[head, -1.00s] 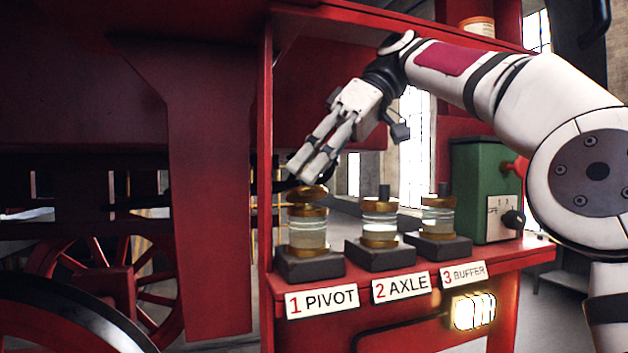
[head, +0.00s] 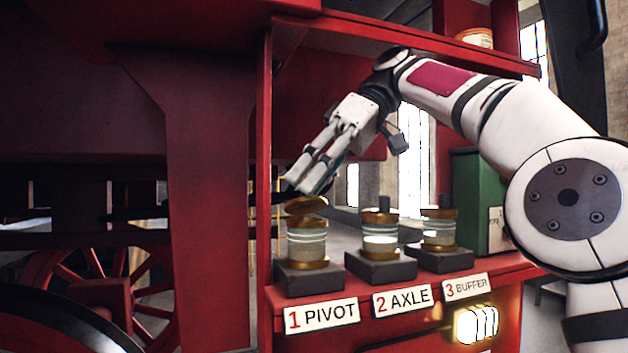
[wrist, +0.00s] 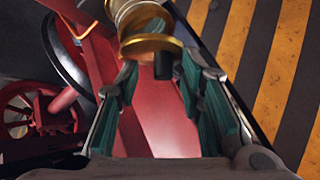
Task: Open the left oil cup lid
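The left oil cup (head: 306,243), glass with gold bands, stands on a dark block above the "1 PIVOT" label. Its gold lid (head: 306,206) looks tilted, with a dark gap between it and the gold rim below. My gripper (head: 304,186) is just above this lid, fingers slanting down to the left; whether it touches cannot be told. In the wrist view my gripper (wrist: 158,78) is open, green pads apart, nothing clearly held. A gold lid (wrist: 150,45) with a dark knob (wrist: 163,66) shows at the top, between and beyond the fingers.
The axle cup (head: 380,232) and buffer cup (head: 439,229) stand to the right on the red shelf. A green box (head: 478,195) is farther right. A red upright (head: 263,170) stands close left of the pivot cup. A lit lamp (head: 476,324) is below.

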